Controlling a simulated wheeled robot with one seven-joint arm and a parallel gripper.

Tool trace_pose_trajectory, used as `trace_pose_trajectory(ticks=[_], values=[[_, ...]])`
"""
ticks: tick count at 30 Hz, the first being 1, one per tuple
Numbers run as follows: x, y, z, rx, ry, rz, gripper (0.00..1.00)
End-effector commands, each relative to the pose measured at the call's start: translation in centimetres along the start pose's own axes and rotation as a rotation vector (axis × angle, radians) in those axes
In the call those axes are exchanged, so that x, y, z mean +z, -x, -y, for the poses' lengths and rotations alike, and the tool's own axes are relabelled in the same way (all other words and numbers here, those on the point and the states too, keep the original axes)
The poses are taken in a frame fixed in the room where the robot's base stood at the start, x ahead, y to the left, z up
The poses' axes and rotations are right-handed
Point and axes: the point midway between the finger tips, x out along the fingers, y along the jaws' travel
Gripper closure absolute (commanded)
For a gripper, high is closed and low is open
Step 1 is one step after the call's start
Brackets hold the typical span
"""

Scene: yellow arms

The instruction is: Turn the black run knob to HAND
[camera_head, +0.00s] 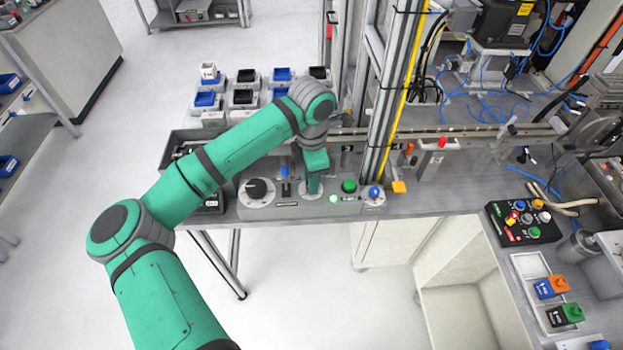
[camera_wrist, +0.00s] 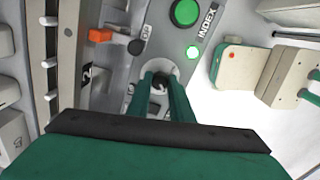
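A small dark knob (camera_wrist: 160,82) on a round pale dial shows between my fingertips in the wrist view. In the head view my gripper (camera_head: 314,186) points down at the same pale dial (camera_head: 311,196) on the grey control panel, and hides the knob there. In the wrist view my gripper (camera_wrist: 161,78) has its two green fingers apart, one on each side of the knob. I cannot tell whether they touch it. The knob's pointer and the HAND mark are not readable. A larger black knob (camera_head: 257,188) on a white dial is left of the gripper.
A green button (camera_head: 348,186) and a lit green lamp (camera_head: 333,199) are right of the gripper. A blue knob (camera_head: 375,193) is beyond them. A black lever (camera_head: 286,188) stands close on the left. A metal upright (camera_head: 393,100) rises behind the panel.

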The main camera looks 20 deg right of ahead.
Motion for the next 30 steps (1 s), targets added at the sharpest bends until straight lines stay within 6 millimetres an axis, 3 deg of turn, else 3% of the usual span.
trace_pose_trajectory(ticks=[14,30], values=[[-0.03,0.07,-0.07,0.002,0.072,-0.001,1.0],[-0.09,0.14,-0.22,0.004,0.527,-0.001,1.0]])
